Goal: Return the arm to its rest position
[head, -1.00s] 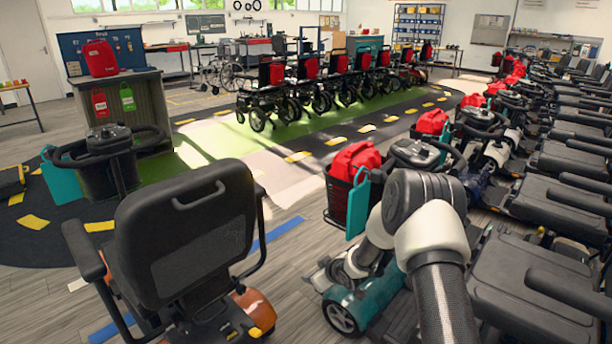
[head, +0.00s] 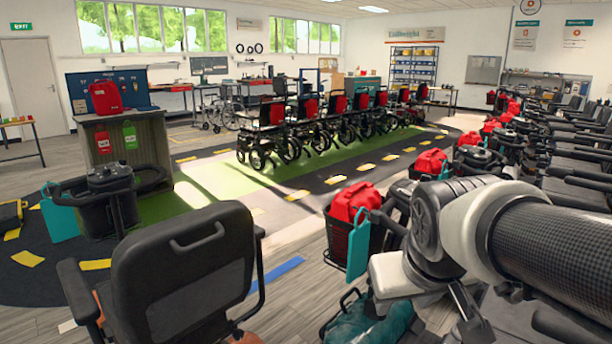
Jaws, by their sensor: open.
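My arm crosses the lower right of the head view. Its black tube comes in from the right edge to a white and dark grey joint, and a white link reaches left beside a teal scooter (head: 372,322). I cannot make out my gripper's fingers; my gripper is not clearly in view. A black basket (head: 340,240) on that scooter holds a red bag (head: 354,201), and a teal tag (head: 358,246) hangs at its side. The arm hides part of the scooter's handlebar and seat.
A black scooter seat (head: 185,272) stands at the front left, its tiller (head: 110,190) beyond. Rows of scooters (head: 575,155) fill the right. Wheelchairs with red bags (head: 277,112) line a green strip. Open floor (head: 280,215) lies between. A counter (head: 135,135) stands at the left.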

